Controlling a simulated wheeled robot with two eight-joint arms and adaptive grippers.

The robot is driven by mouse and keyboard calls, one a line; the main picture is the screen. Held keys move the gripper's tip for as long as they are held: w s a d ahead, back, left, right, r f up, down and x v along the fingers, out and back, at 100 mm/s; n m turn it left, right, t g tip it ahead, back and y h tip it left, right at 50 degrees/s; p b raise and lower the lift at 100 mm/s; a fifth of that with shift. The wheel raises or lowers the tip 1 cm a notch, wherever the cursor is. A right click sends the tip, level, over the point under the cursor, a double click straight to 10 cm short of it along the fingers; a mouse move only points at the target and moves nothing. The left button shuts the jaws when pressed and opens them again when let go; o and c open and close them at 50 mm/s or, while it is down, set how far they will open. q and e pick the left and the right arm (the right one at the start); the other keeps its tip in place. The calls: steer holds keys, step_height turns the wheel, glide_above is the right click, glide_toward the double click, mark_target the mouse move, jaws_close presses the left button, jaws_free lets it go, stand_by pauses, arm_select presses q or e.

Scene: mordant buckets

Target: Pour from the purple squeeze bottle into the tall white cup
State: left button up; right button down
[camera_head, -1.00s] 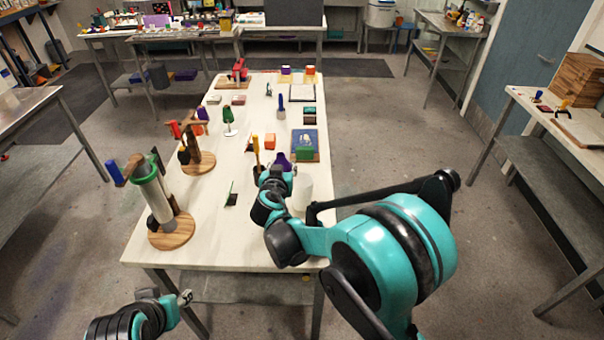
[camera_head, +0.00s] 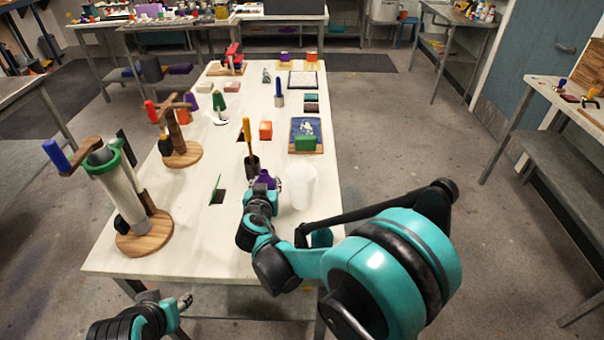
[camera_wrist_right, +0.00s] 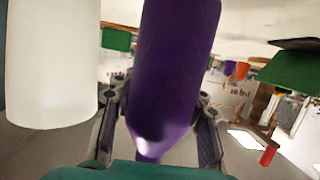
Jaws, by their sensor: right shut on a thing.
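The purple squeeze bottle (camera_wrist_right: 173,70) is between the fingers of my right gripper (camera_wrist_right: 160,125), which is shut on it in the right wrist view. Its narrow tip points toward the bottom of that picture. In the head view the bottle (camera_head: 264,179) shows just beyond my right gripper (camera_head: 266,186), partly hidden by it. The tall white cup (camera_head: 302,187) stands upright on the table, close to the right of the bottle. It also fills the left of the wrist view (camera_wrist_right: 50,65). My left gripper (camera_head: 184,301) is low, off the table's near edge; its opening is unclear.
On the white table (camera_head: 190,235), wooden stands (camera_head: 181,155) with cranks and coloured tools are at the left. A yellow-handled tool (camera_head: 248,145) stands behind the bottle. A green block (camera_head: 306,143) lies on a blue book beyond the cup. The table's right edge is near the cup.

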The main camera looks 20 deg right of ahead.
steer(key=shift+d+r, duration=0.1)
steer(key=shift+s+d+m+p, duration=0.1)
steer(key=shift+m+p, duration=0.2)
steer(key=shift+p, duration=0.05)
steer(key=shift+d+r+m+y+p, duration=0.15)
steer(key=shift+m+y+p, duration=0.25)
step_height(320, 180, up, 9)
steer(key=d+m+y+p, duration=0.1)
steer(key=m+y+p, duration=0.2)
steer(key=p, duration=0.7)
steer(key=shift+d+m+g, duration=0.3)
steer(key=shift+d+m, duration=0.1)
steer(key=shift+m, duration=0.5)
steer(key=shift+a+f+m+y+b, duration=0.45)
steer(key=shift+f+m+y, duration=0.25)
steer(key=shift+m+y, duration=0.45)
stand_by(1.5)
